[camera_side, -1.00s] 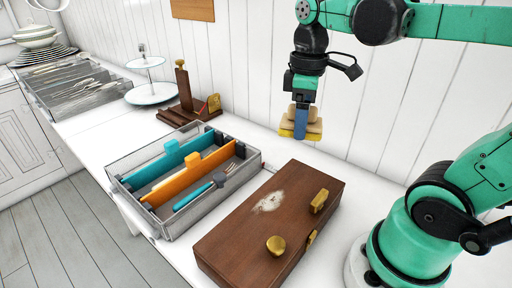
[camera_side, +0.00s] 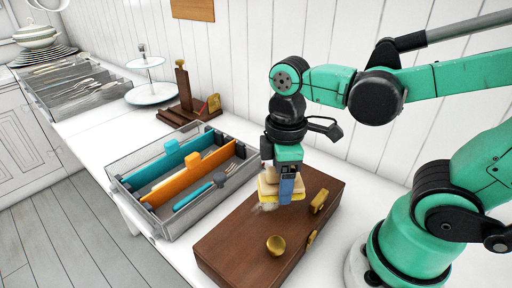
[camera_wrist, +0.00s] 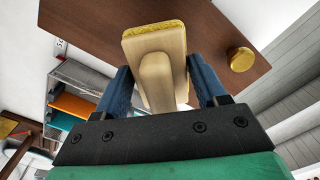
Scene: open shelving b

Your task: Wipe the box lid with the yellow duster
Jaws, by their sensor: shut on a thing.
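My gripper (camera_side: 283,181) is shut on the handle of the yellow duster (camera_side: 268,187), a pale wooden block with a yellow pad underneath. The duster is low over the brown wooden box lid (camera_side: 245,227), by its back left part; I cannot tell whether the pad touches it. A pale dusty patch (camera_side: 264,207) on the lid shows beside the duster and is partly hidden by it. In the wrist view the duster (camera_wrist: 150,48) sits between my blue fingers (camera_wrist: 162,82), with the lid (camera_wrist: 208,35) beyond it.
Two brass knobs stand on the lid, a round one (camera_side: 275,245) and a squarer one (camera_side: 319,201). A clear tray (camera_side: 166,222) with coloured dividers and cutlery stands left of the box. A brown stand (camera_side: 187,108) and a tiered plate stand (camera_side: 150,93) are behind.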

